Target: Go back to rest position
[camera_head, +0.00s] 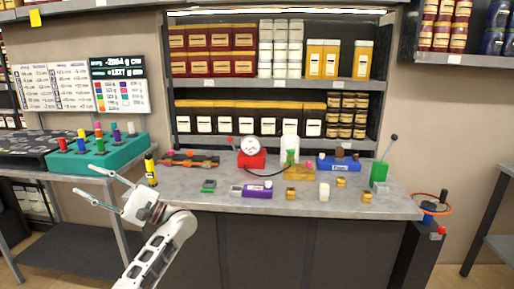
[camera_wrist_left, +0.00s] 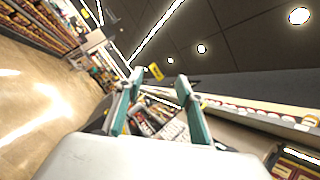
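My left gripper (camera_head: 84,181) is in the left part of the head view, in front of the counter's left end. Its two teal-tipped fingers point left and stand well apart, with nothing between them. The left wrist view also shows the spread, empty fingers of this gripper (camera_wrist_left: 159,82), with the room's ceiling and shelves behind. My left arm comes up from the bottom of the head view. My right gripper and arm are not in view. The counter (camera_head: 300,203) holds a red block with a round white gauge (camera_head: 251,147) and is apart from my gripper.
A teal tray (camera_head: 130,153) with coloured pegs stands on the left table, close behind my left fingers. A yellow bottle (camera_head: 151,172) stands at the counter's left end. A purple block (camera_head: 257,192), blue tray (camera_head: 339,164) and green lever box (camera_head: 379,173) sit on the counter.

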